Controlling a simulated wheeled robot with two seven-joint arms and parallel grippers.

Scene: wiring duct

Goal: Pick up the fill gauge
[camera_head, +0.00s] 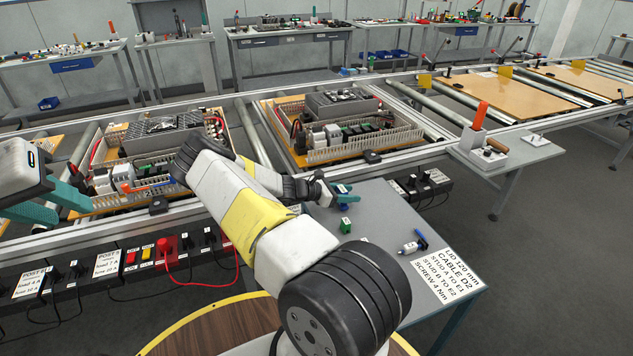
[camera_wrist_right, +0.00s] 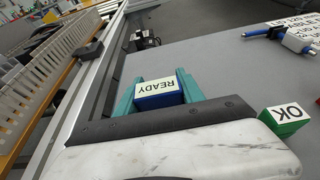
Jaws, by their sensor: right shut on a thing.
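My right gripper (camera_head: 325,194) reaches over the grey side table. In the right wrist view, its teal fingers (camera_wrist_right: 158,88) are shut on a blue block with a white READY label (camera_wrist_right: 158,87). It also shows small in the head view (camera_head: 341,188). Whether the block touches the table is hard to tell. My left gripper (camera_head: 55,203) is at the far left, over the left duct panel, with teal fingers apart and nothing between them. I cannot tell which thing is the fill gauge; no label names it.
A green OK block (camera_head: 346,225) stands on the grey table (camera_head: 375,205) near the right gripper. Duct panels (camera_head: 335,130) sit on the rail frame behind.

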